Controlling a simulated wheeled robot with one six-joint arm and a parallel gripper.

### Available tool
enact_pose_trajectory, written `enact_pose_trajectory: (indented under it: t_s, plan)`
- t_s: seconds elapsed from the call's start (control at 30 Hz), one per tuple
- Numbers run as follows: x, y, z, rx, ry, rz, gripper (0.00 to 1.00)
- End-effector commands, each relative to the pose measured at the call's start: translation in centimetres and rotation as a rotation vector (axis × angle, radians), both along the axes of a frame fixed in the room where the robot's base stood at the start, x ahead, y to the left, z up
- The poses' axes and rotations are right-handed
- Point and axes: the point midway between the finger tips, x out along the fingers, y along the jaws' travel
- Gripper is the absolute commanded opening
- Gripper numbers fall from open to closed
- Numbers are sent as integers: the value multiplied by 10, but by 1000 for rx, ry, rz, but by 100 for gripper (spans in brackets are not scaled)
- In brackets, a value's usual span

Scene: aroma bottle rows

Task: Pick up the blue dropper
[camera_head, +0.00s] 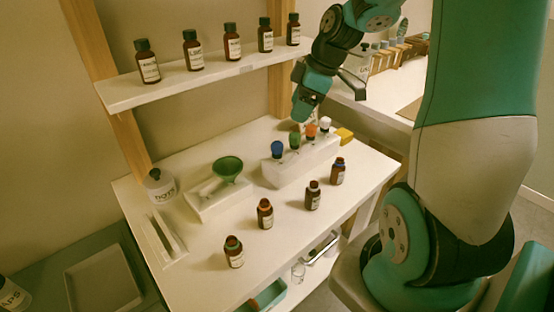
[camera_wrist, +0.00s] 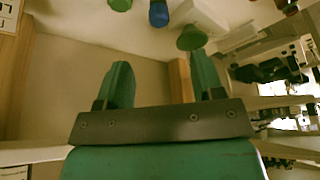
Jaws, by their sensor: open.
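The blue dropper (camera_head: 277,148) stands upright at the left end of a white rack (camera_head: 300,165) on the table, its bulb uppermost. A green dropper (camera_head: 294,141), an orange dropper (camera_head: 310,131) and a white dropper (camera_head: 325,124) stand in the same rack to its right. My gripper (camera_head: 299,118) is above and behind the rack, apart from the blue dropper; its fingertips are hard to make out there. In the wrist view my gripper (camera_wrist: 163,82) is open with nothing between its fingers, and the blue dropper (camera_wrist: 159,13) shows at the top edge, beyond the fingers.
A green funnel (camera_head: 228,168) on a white stand is left of the rack. Several brown bottles (camera_head: 265,214) stand in front on the table. A shelf (camera_head: 210,72) with more bottles is behind.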

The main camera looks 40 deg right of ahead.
Motion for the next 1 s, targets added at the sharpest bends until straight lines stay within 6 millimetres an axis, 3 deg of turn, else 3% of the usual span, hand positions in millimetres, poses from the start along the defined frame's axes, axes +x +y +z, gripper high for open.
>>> enact_pose_trajectory:
  t_s: [0.3, 1.0]
  plan:
    - [18, 22, -67, 3, 6, 3, 62]
    - [42, 43, -133, 2, 2, 0, 62]
